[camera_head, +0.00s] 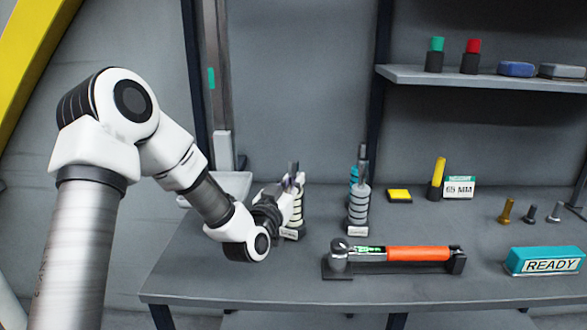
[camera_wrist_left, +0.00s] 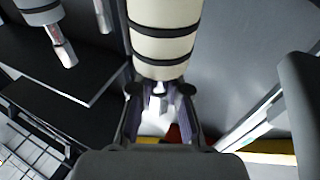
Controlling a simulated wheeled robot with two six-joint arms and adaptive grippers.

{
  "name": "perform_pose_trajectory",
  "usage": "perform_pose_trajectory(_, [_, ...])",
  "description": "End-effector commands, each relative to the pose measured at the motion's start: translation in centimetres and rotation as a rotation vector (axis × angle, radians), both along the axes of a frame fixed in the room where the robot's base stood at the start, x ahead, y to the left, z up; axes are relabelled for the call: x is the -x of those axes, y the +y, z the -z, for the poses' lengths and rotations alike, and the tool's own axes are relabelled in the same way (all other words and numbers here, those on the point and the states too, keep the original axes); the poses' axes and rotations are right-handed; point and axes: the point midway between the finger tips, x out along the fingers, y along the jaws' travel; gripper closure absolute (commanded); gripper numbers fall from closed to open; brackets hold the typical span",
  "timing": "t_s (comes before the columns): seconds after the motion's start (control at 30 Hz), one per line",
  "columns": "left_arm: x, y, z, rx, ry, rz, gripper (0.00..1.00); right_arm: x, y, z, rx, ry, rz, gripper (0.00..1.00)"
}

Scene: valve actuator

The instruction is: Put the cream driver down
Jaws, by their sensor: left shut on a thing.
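My right gripper is not in view.
A torque wrench with an orange handle (camera_head: 418,253) lies in a cradle at the front. A teal READY block (camera_head: 545,261) is at right. A pale tray (camera_head: 232,186) is at left.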

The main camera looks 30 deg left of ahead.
Motion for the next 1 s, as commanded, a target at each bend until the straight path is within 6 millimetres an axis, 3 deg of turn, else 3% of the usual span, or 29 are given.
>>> perform_pose_trajectory(0.37, [0.0, 0.0, 0.2, -0.003, -0.01, 0.0, 1.0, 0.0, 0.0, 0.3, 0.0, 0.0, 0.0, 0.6])
perform_pose_trajectory(0.4, [0.0, 0.0, 0.4, -0.001, -0.002, 0.0, 0.74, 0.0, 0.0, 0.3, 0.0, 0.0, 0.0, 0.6])
perform_pose_trajectory(0.43, [0.0, 0.0, 0.4, 0.0, -0.002, 0.0, 0.64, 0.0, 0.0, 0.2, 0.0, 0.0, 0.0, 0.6])
perform_pose_trajectory(0.47, [0.0, 0.0, 0.4, -0.001, -0.002, 0.0, 0.6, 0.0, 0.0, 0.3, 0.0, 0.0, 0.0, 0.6])
perform_pose_trajectory(0.8, [0.0, 0.0, -0.2, -0.001, -0.003, 0.0, 0.6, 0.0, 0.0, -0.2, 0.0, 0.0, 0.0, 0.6])
perform_pose_trajectory(1.0, [3.3, -0.5, 0.8, 0.004, -0.001, 0.0, 0.6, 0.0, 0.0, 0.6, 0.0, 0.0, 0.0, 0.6])
